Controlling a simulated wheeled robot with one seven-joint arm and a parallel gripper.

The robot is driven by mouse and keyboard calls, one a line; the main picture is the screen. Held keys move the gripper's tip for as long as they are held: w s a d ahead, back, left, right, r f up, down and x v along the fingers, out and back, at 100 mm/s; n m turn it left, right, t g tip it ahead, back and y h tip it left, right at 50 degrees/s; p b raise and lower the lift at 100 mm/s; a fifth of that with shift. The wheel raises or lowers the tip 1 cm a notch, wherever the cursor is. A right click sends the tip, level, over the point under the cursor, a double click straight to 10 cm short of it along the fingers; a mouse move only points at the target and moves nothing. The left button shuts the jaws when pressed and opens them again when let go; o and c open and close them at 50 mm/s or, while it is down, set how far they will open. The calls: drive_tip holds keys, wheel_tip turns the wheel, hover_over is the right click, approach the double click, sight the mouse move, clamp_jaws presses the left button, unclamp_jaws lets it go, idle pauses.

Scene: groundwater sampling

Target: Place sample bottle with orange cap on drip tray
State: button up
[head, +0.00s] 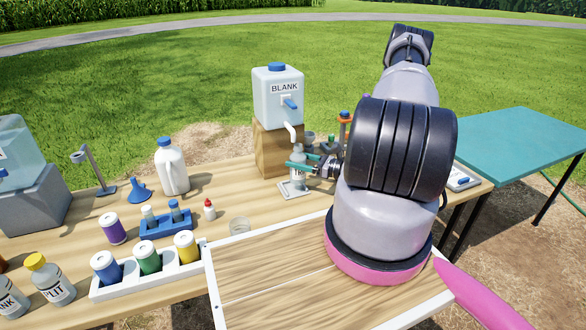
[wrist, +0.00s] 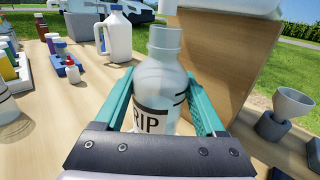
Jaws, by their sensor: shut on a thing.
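My gripper (head: 305,165) is shut on a clear sample bottle (wrist: 160,82) in front of the wooden block. The bottle stands upright between the teal fingers, and its label shows "RIP". Its mouth is bare, with no cap on it. In the head view the bottle (head: 298,180) is at the white drip tray (head: 285,192), below the spout of the BLANK container (head: 278,97). I cannot tell whether its base touches the tray. No orange cap can be made out clearly.
The wooden block (head: 266,150) stands close behind the bottle. A grey funnel in a holder (wrist: 285,110) is at the right in the wrist view. A white jug (head: 171,168), blue funnel (head: 138,188) and blue rack (head: 165,226) stand left.

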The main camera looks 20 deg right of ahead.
drive_tip(key=shift+w+a, duration=0.35)
drive_tip(key=shift+a, duration=0.05)
drive_tip(key=shift+w+a+f, duration=0.1)
drive_tip(key=shift+w+f, duration=0.05)
drive_tip(key=shift+f, duration=0.75)
drive_tip(key=shift+w+a+f, duration=0.1)
drive_tip(key=shift+f, duration=0.75)
drive_tip(key=o, duration=1.5)
drive_tip(key=shift+f, duration=0.15)
drive_tip(key=shift+s+d, duration=0.25)
drive_tip(key=shift+d, duration=0.05)
drive_tip(key=v, duration=0.6)
drive_tip(key=shift+s+d, duration=0.25)
drive_tip(key=shift+s, duration=0.1)
